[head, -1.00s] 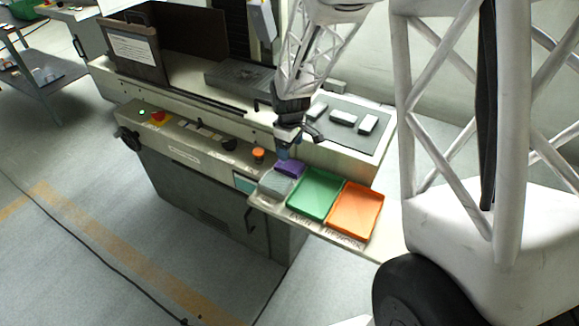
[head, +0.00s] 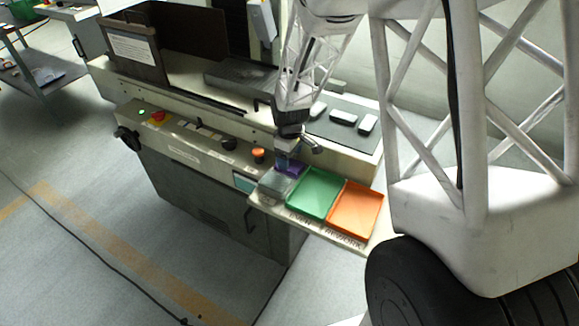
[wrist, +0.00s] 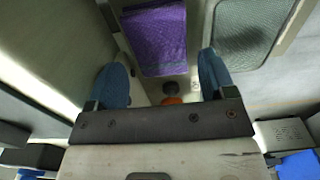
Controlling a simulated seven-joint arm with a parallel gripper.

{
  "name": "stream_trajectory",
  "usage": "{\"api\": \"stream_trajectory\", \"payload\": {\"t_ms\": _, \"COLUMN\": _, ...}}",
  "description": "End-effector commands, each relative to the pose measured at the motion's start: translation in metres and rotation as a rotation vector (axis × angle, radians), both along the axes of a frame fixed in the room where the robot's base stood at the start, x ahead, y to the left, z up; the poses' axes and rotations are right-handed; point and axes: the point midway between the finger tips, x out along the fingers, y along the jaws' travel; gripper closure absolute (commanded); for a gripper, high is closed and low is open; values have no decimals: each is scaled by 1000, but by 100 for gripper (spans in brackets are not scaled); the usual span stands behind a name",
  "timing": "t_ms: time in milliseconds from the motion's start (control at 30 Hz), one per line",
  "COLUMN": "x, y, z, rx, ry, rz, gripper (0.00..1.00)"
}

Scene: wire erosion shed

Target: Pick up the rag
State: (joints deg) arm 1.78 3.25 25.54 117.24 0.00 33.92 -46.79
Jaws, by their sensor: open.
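The rag is a folded purple cloth (wrist: 155,38) with a ribbed weave, at the top middle of the wrist view. In the head view the purple rag (head: 296,167) shows only partly behind my gripper, on the shelf at the machine's front. My gripper (wrist: 163,78) is open, with its two blue fingers apart and nothing between them. In the wrist view the rag lies ahead of the fingertips. In the head view my gripper (head: 289,154) hangs just over the rag's area. The exact gap in height cannot be told.
A grey tray (head: 275,186) lies beside the rag, then a green tray (head: 315,192) and an orange tray (head: 356,209) to the right. An orange knob (head: 259,153) stands on the machine front to the left. Several grey blocks (head: 343,118) lie on the plate behind.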

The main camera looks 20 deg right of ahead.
Motion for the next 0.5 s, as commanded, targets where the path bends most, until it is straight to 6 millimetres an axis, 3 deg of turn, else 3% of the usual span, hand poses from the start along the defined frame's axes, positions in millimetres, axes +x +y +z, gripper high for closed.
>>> {"api": "stream_trajectory", "payload": {"t_ms": 300, "x": 0, "y": 0, "z": -32, "rx": 0, "ry": 3, "rz": 0, "gripper": 23}}
{"api": "stream_trajectory", "payload": {"t_ms": 500, "x": 0, "y": 0, "z": -37, "rx": 0, "ry": 0, "rz": 0, "gripper": 23}}
